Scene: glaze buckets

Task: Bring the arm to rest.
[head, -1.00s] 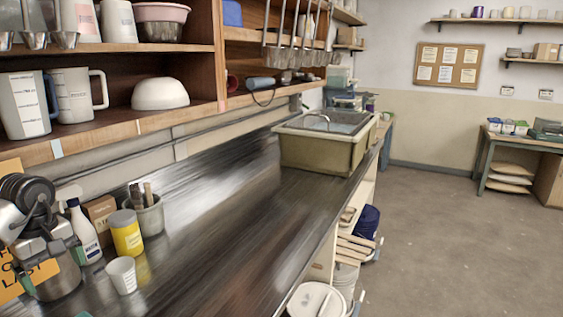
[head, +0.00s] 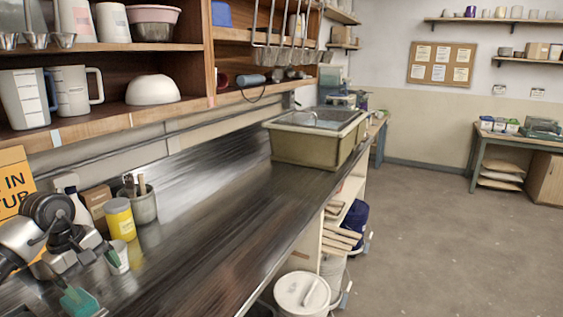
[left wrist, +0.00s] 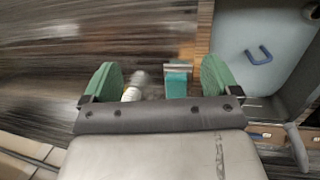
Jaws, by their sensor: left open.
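My left arm comes in at the lower left of the head view. My left gripper (head: 96,279) is above the near left end of the dark metal counter (head: 215,215). Its two green fingertips stand apart with nothing held between them. In the left wrist view the green fingers (left wrist: 160,80) are also spread. A white bottle-like shape and a teal block appear beyond them, blurred, and I cannot tell their distance. In the head view the gripper partly covers a small white cup (head: 119,258). My right gripper is not in view.
Near the gripper stand a yellow jar (head: 120,220), a grey pot with tools (head: 143,206) and a cardboard box (head: 97,201). A yellow sign (head: 14,182) is behind my arm. A large tub (head: 305,148) sits at the counter's far end. The middle counter is clear.

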